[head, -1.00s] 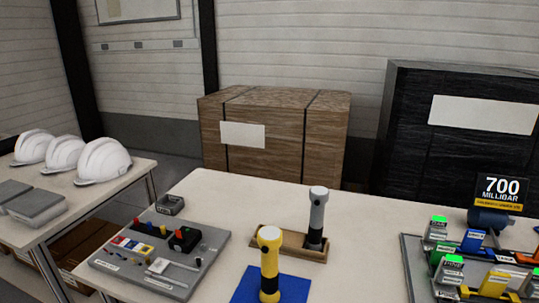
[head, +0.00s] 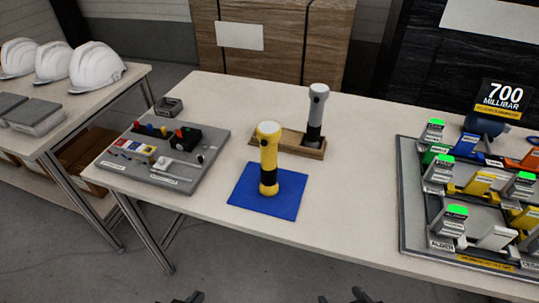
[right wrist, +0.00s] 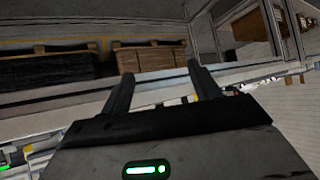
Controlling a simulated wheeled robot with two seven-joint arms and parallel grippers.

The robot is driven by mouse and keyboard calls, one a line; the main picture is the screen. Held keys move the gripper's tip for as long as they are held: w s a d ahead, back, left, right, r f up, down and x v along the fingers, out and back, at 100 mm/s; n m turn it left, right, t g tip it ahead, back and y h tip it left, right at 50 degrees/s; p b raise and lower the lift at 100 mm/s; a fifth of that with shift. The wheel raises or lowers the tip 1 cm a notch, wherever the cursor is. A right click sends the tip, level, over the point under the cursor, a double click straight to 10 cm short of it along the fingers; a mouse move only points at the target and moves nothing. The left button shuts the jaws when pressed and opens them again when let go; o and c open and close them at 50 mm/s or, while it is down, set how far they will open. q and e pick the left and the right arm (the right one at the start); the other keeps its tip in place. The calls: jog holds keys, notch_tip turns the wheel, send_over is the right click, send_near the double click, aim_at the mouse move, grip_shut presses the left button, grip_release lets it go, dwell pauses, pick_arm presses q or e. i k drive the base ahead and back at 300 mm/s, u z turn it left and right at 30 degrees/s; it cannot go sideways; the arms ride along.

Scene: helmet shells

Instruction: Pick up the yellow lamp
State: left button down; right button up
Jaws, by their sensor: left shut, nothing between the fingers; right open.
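The yellow lamp (head: 269,160), a flashlight shape with a black band and a pale top, stands upright on a blue mat (head: 248,200) on the table. My left gripper (head: 189,297) shows only as dark tips at the bottom edge of the head view, well in front of the table and apart from the lamp. My right gripper (head: 341,296) also shows at the bottom edge, further right, open and empty. In the right wrist view its two fingers (right wrist: 160,72) are spread with nothing between them; the lamp cannot be made out there.
A grey lamp (head: 316,115) stands in a wooden tray (head: 290,142) just behind the yellow one. A grey board (head: 160,178) with small parts lies left, and a rack of coloured parts (head: 409,220) right. White helmets (head: 97,67) sit on a side table. Bare tabletop lies right of the mat.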

aim_at(271, 130)
jog(key=k, duration=1.3)
jog(key=u, duration=0.75)
jog(key=i, duration=1.55)
jog(key=z, duration=0.8)
